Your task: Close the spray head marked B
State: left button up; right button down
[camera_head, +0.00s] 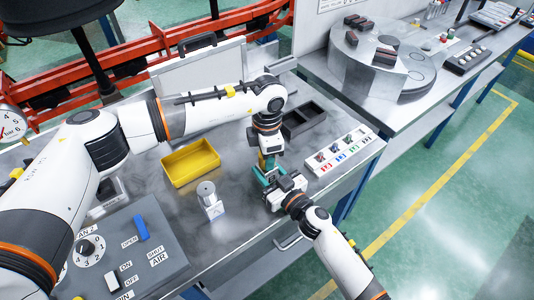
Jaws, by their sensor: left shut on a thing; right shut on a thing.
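My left gripper (267,164) points down over the front right of the metal bench, at a small teal-green thing (260,177). My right gripper (272,190) comes in from the lower right and meets the same spot from the side. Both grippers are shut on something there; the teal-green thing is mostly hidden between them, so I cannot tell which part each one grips. No letter B is readable on it. A white rack (319,167) to the right carries several small dark pieces above coloured marks, too small to read.
A yellow tray (190,163) and a metal cylinder on a block (208,198) stand left of my grippers. A black divided tray (302,119) lies behind. A grey control panel (165,240) with a blue switch is at lower left. A silver case (200,68) stands at the back.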

pick_arm(q)
jog(key=m, duration=1.6)
jog(key=shift+a, duration=0.1)
jog(key=m, duration=0.8)
jog(key=shift+w, duration=0.1)
jog(key=m, duration=0.3)
jog(key=shift+m, duration=0.4)
jog(key=m, duration=0.4)
